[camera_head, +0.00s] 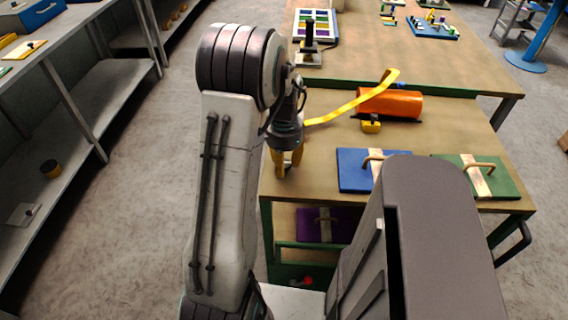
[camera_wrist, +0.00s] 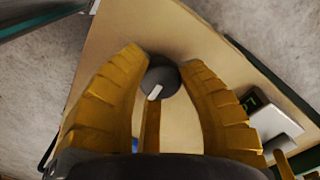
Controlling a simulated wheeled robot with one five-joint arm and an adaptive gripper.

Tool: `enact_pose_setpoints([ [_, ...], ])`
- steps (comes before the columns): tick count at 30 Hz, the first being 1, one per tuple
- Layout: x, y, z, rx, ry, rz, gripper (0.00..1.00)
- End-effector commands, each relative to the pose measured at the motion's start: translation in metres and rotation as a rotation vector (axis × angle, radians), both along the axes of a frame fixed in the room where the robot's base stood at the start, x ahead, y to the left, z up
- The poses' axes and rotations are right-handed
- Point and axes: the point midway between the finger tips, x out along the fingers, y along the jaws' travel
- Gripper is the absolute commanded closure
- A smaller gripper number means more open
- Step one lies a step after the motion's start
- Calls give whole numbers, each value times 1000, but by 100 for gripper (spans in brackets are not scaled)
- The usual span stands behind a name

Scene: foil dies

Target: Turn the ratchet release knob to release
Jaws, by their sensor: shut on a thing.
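In the wrist view a round dark grey knob (camera_wrist: 162,76) with a short white mark sits between the tips of my two yellow fingers. The white mark is on the knob's lower side in that picture. My gripper (camera_wrist: 166,66) is shut on the knob, with a fingertip at each side. A narrow yellow-brown bar (camera_wrist: 151,128) shows below the knob. In the head view my gripper (camera_head: 286,165) points down at the left edge of the wooden table (camera_head: 310,175). The knob is hidden there by my gripper.
An orange cylinder (camera_head: 400,105) with a raised yellow strap (camera_head: 350,103) lies on the table, near a small yellow block (camera_head: 371,127). Blue (camera_head: 355,175) and green (camera_head: 508,184) handled plates lie at the front. A black-handled device (camera_head: 308,48) stands behind.

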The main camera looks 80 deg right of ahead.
Motion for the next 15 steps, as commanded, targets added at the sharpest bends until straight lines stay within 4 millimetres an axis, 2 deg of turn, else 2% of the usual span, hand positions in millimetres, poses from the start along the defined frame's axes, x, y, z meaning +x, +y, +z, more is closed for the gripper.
enact_pose_setpoints([
  [15,0,2,-3,9,-1,-82,97],
])
